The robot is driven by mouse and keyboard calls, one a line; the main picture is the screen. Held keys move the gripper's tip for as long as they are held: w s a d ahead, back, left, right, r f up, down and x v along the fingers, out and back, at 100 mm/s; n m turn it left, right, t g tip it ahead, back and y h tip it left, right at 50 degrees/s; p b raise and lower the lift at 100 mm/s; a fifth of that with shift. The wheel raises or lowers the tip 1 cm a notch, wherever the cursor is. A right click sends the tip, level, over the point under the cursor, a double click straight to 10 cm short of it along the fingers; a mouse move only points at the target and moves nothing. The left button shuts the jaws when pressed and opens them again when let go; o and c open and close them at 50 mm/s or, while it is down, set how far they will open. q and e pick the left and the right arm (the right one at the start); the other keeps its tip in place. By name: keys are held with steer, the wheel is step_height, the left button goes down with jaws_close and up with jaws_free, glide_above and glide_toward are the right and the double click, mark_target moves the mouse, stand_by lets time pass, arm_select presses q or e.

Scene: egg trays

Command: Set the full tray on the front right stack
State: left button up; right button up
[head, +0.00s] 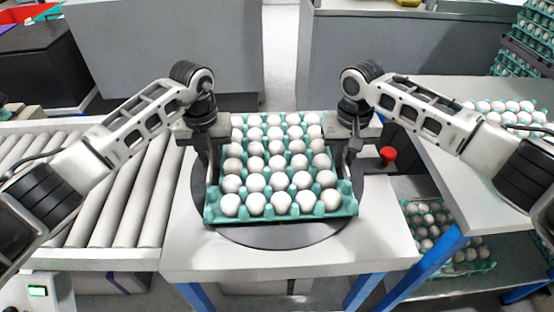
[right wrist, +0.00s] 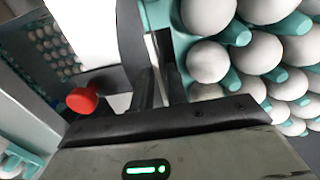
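The full tray (head: 209,211) is a teal egg tray filled with rows of white eggs. It is level over a dark round plate (head: 283,240) on the white table in front of me; I cannot tell whether it touches the plate. My left gripper (head: 213,160) is at its left edge and my right gripper (head: 349,160) at its right edge. Both point down. In the right wrist view, the right fingers (right wrist: 158,80) are close together at the tray's rim (right wrist: 160,14). On the right table are a tray of eggs (head: 505,110) and, farther back, a tall stack (head: 525,45).
A roller conveyor (head: 125,195) lies on the left. A red knob (head: 388,154) stands just right of my right gripper. The white right table (head: 455,165) has bare room at its front. More egg trays (head: 440,235) sit low beneath it, behind a blue leg (head: 430,262).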

arm_select(q)
jaws_close()
arm_select(e)
jaws_close()
arm_select(q)
steer(key=shift+r, duration=0.1)
stand_by(1.0)
steer(key=shift+w+r, duration=0.15)
steer(key=shift+r, duration=0.05)
arm_select(e)
steer(key=shift+w+r, duration=0.15)
steer(key=shift+r, duration=0.1)
